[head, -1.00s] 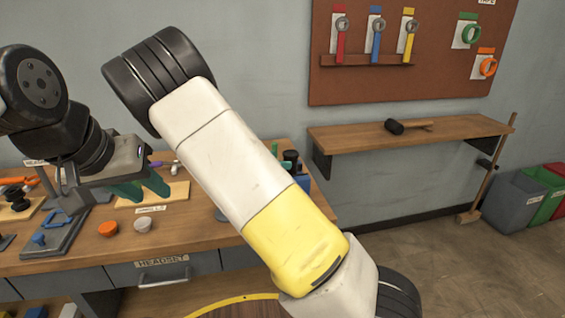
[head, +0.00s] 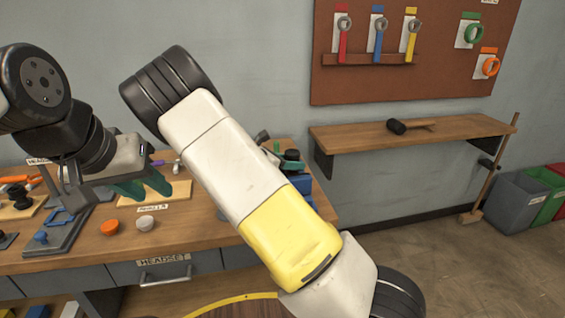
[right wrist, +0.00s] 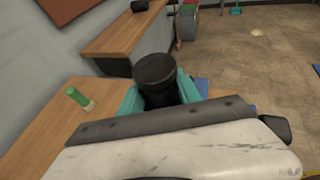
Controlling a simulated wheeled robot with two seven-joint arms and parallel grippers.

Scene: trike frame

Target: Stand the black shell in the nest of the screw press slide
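The black shell (right wrist: 157,75), a dark round piece with a wide disc-like top, stands between the teal fingers of my right gripper (right wrist: 160,98) in the right wrist view. The fingers are shut on it from both sides, and its lower part is hidden. In the head view, the shell's dark top (head: 292,155) shows just past my right arm, which hides most of that gripper. My left gripper (head: 142,188) has its teal fingers apart and empty above the bench. A blue object (head: 306,186) beside my right arm is mostly covered; I cannot tell whether it is the screw press.
The wooden bench (head: 185,232) holds a grey plate with a blue knob (head: 41,237), an orange cup (head: 109,228) and a pale cup (head: 145,223). A green-topped piece (right wrist: 78,97) stands left of the shell. A wall shelf (head: 365,137) with a mallet lies to the right.

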